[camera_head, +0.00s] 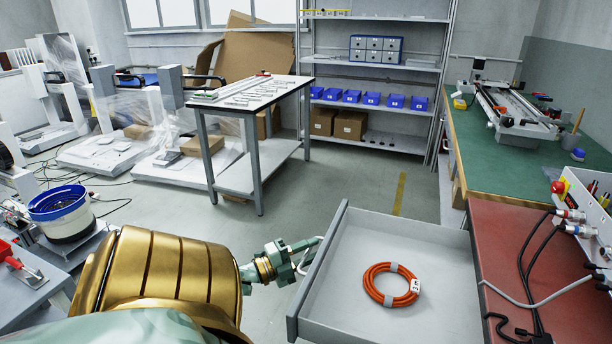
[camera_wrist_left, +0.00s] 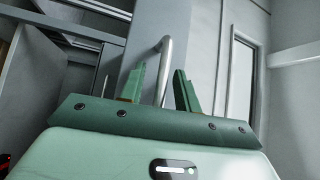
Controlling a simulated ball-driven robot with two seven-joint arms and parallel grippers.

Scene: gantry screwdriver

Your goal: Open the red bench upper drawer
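The red bench (camera_head: 545,235) is on the right, and its upper drawer (camera_head: 345,285) is pulled out to the left, with its grey inside showing. A coiled orange cable (camera_head: 378,292) lies in it. My left gripper (camera_head: 305,248) is at the drawer's front panel, beside its handle (camera_head: 310,262). In the left wrist view the metal handle (camera_wrist_left: 164,65) runs between the two green fingers of my left gripper (camera_wrist_left: 160,88). The fingers stand apart, with gaps showing beside the handle. My right gripper is not in view.
Grey and black cables (camera_head: 533,270) lie on the red bench top. A green bench (camera_head: 500,165) stands behind it. A white-topped table (camera_head: 255,95) stands further back. A blue-rimmed bowl (camera_head: 60,210) is at left. The floor beyond the drawer is clear.

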